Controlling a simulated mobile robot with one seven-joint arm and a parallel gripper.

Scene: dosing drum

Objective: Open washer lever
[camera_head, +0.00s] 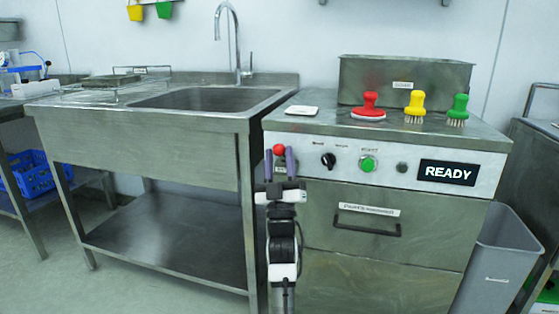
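The washer (346,235) is a steel cabinet with a light control strip along its top front. A small red ball-shaped knob (279,149), apparently the lever's end, shows at the left end of that strip. The lever's shaft is hidden behind my gripper. My gripper (279,155) points at the left end of the panel, its two purplish fingers apart on either side of the red knob. I see gaps between the fingers and the knob, but cannot tell how far in depth they are from it.
The panel has a black dial (328,160), a green button (368,164) and a display (447,173) reading READY. Below is a drawer handle (367,228). Red (369,107), yellow (415,108) and green (458,110) brushes stand on top. A sink (205,99) adjoins left, a grey bin (497,262) right.

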